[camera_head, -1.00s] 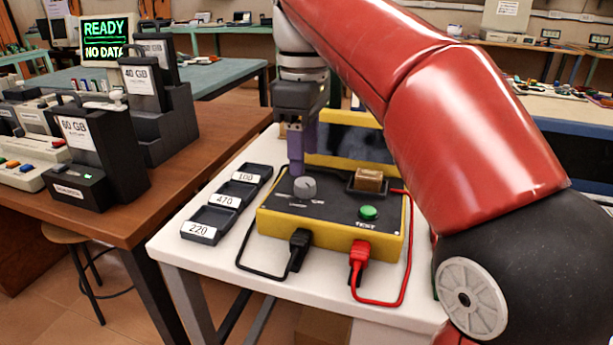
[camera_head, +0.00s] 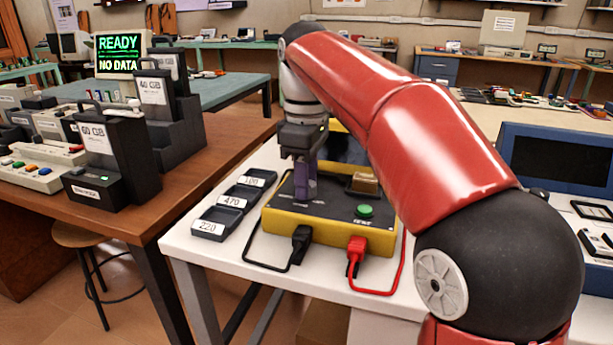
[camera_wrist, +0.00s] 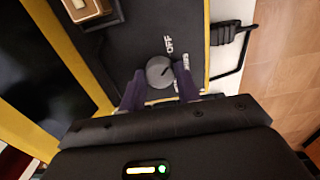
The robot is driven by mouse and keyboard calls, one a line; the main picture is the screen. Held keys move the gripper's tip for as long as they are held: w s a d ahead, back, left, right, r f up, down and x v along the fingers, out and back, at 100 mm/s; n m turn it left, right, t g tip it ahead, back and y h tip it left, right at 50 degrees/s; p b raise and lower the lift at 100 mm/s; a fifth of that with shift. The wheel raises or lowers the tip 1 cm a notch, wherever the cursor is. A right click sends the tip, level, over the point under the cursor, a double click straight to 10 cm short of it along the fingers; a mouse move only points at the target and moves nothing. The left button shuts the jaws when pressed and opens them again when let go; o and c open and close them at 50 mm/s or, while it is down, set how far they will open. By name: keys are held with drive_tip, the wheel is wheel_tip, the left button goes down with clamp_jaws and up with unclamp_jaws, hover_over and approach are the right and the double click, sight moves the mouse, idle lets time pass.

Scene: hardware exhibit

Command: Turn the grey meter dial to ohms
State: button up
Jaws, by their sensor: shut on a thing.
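The yellow meter (camera_head: 330,232) with a dark top sits on the white table. Its grey dial (camera_wrist: 160,71) is between my two purple fingers in the wrist view, near their tips. My gripper (camera_head: 304,190) reaches down onto the meter top and is shut on the dial; it also shows in the wrist view (camera_wrist: 158,86). In the head view the fingers hide the dial. An OFF label (camera_wrist: 169,45) is beside the dial. Another label is partly covered by the right finger and I cannot read it. The dial's mark seems to point toward upper right.
A green TEST button (camera_head: 365,210) and a small tan part in a holder (camera_head: 364,183) are on the meter top. Black (camera_head: 300,240) and red (camera_head: 356,250) plugs with cables are on its front. Labelled trays (camera_head: 232,202) lie left of the meter.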

drive_tip(key=shift+m, duration=0.3)
drive_tip(key=m, duration=0.3)
drive_tip(key=shift+m, duration=2.5)
drive_tip(key=o, duration=1)
